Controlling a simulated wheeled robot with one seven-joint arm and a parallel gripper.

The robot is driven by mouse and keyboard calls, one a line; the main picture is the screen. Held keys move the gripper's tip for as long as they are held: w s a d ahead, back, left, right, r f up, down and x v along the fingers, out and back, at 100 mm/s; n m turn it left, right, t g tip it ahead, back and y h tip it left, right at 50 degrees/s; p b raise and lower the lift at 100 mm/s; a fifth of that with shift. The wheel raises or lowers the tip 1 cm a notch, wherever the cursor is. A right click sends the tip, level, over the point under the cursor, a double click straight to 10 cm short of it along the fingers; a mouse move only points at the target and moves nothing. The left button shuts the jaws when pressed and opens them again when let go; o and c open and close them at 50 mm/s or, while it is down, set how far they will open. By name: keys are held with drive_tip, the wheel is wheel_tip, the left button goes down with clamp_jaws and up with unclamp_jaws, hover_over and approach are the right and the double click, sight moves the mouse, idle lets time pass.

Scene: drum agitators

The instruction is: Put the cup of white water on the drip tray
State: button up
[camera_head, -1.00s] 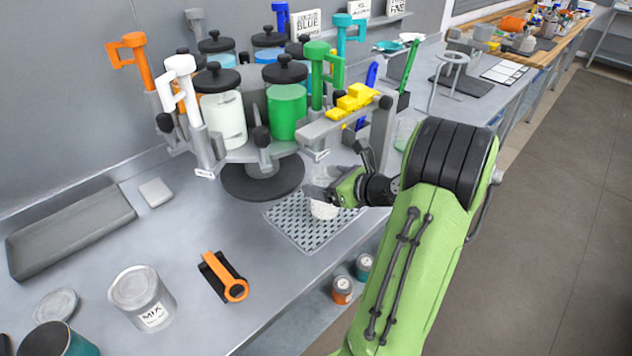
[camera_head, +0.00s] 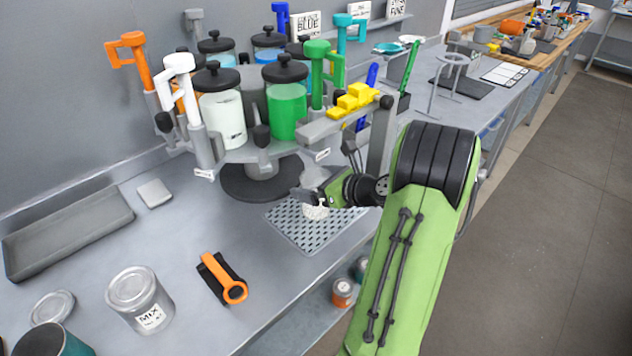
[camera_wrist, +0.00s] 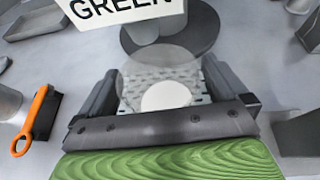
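The clear cup with white water (camera_head: 316,212) is between the fingers of my gripper (camera_head: 310,192) over the perforated grey drip tray (camera_head: 308,236). In the wrist view, the see-through cup (camera_wrist: 165,96) fills the space between the two dark fingers (camera_wrist: 160,86), which are shut against its sides. White liquid shows inside it, and the tray's holes show behind. The cup looks upright. My gripper hides part of the cup, and I cannot tell whether its base touches the tray.
A round rack of lidded drums (camera_head: 285,105) with coloured handles stands behind the tray. A yellow-topped arm (camera_head: 352,104) juts out near my gripper. The bench front edge is close to the tray.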

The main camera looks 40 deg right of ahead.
drive_tip(key=shift+r, duration=0.1)
drive_tip(key=p+v, duration=0.2)
drive_tip(key=v, duration=1)
drive_tip(key=w+a+r+n+g+y, duration=0.2)
drive_tip(key=a+n+g, duration=0.5)
drive_tip(key=a+n, duration=1.2)
drive_tip(key=s+a+r+n+h, duration=0.2)
drive_tip(key=s+a+n+h, duration=0.1)
drive_tip(key=s+a+n, duration=0.5)
drive_tip(key=s+n, duration=0.3)
drive_tip(key=n, duration=0.4)
drive_tip(key=shift+n+g, duration=0.4)
drive_tip(key=shift+a+r, duration=0.1)
drive_tip(key=shift+a, duration=0.05)
